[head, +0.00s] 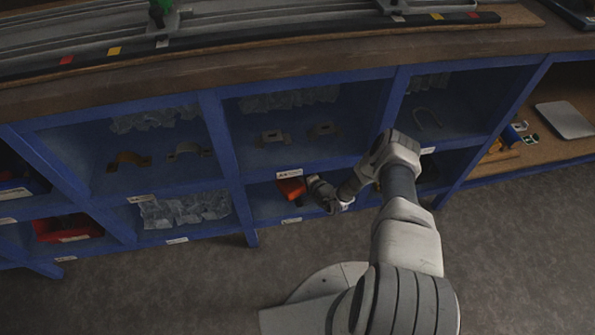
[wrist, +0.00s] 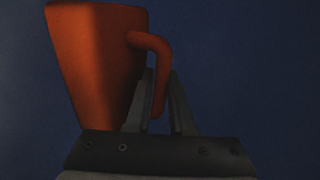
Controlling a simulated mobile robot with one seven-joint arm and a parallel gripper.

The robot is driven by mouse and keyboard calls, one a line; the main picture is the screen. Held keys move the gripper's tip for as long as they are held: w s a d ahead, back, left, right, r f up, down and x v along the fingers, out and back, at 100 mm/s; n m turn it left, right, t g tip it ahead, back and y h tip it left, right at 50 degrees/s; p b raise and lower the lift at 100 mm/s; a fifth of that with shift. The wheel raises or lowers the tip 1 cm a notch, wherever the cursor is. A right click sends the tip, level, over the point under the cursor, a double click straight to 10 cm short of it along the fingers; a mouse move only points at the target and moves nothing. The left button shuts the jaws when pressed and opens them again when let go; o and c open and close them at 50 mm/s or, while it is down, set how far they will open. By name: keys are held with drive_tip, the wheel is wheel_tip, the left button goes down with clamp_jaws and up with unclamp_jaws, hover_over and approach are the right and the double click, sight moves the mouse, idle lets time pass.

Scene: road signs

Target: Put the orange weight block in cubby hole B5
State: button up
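The orange block (head: 291,189) shows in the head view inside a lower-row cubby near the middle of the blue shelf. In the wrist view the orange block (wrist: 95,60) looks like a tapered mug shape with a side handle, leaning slightly. My gripper (wrist: 161,78) has one finger on each side of the handle and appears shut on it. In the head view my gripper (head: 308,185) reaches into the cubby from the right, partly hiding the block. The cubby labels are too small to read, so I cannot tell which one is B5.
The cubby to the left holds clear plastic bags (head: 185,210). Upper cubbies hold brackets (head: 128,160) and bags. A red bin (head: 68,226) sits in a lower cubby at far left. Blue dividers (head: 222,145) separate the cubbies. The grey floor (head: 150,290) in front is clear.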

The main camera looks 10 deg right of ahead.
drive_tip(key=o, duration=0.4)
drive_tip(key=shift+s+d+r, duration=0.1)
drive_tip(key=shift+r, duration=0.15)
drive_tip(key=p+v, duration=0.5)
drive_tip(key=v, duration=0.6)
drive_tip(key=shift+s+d+p, duration=0.1)
drive_tip(key=shift+s+p, duration=0.25)
drive_tip(key=shift+s, duration=0.05)
